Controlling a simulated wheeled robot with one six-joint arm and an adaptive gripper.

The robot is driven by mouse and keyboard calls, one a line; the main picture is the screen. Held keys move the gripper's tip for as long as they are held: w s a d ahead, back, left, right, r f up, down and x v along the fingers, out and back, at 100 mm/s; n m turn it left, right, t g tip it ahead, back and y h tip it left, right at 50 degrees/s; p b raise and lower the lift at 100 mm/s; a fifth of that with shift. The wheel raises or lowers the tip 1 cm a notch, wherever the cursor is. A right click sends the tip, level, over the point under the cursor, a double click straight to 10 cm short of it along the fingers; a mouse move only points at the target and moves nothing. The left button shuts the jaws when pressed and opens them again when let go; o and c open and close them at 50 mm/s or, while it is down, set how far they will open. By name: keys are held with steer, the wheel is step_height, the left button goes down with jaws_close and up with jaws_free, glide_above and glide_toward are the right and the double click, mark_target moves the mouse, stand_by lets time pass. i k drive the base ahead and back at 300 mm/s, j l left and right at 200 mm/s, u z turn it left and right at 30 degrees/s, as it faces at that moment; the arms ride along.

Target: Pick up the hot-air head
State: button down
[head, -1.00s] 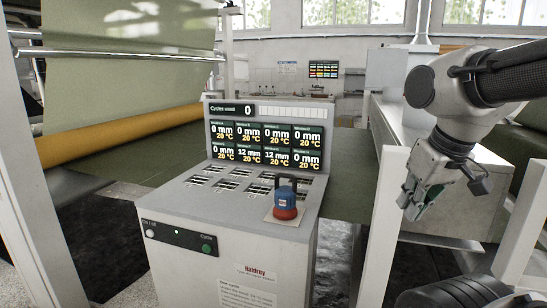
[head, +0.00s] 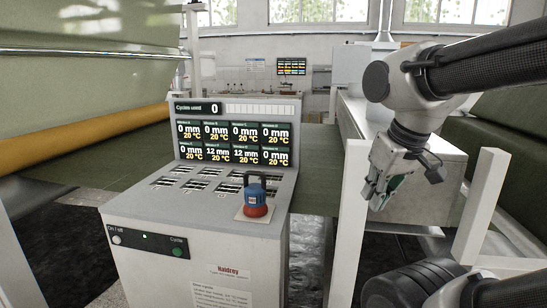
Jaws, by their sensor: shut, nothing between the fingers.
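The hot-air head (head: 256,201) looks like a small blue and red body with a black handle on top. It stands upright on a pale square pad (head: 241,214) at the right front of the grey console top. My gripper (head: 374,203) hangs from the arm at the right of the picture, to the right of the head and well apart from it. Its fingers are shut and hold nothing. A white post stands between the gripper and the console in the picture.
The grey console (head: 150,228) has slotted openings on top and a display panel (head: 233,143) at its back. White posts (head: 350,215) stand to its right. Green sheet material and an orange roller (head: 60,148) lie at the left.

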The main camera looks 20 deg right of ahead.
mark_target(255, 206)
steer(key=j+z, duration=0.1)
steer(key=j, duration=0.45)
steer(key=i+j+z, duration=0.2)
steer(key=i+j, duration=0.2)
steer(key=j, duration=0.2)
steer(key=i+j, duration=0.15)
steer(key=j, duration=0.2)
steer(key=i+j+z, duration=0.15)
steer(key=i+j, duration=0.05)
steer(key=j, duration=0.1)
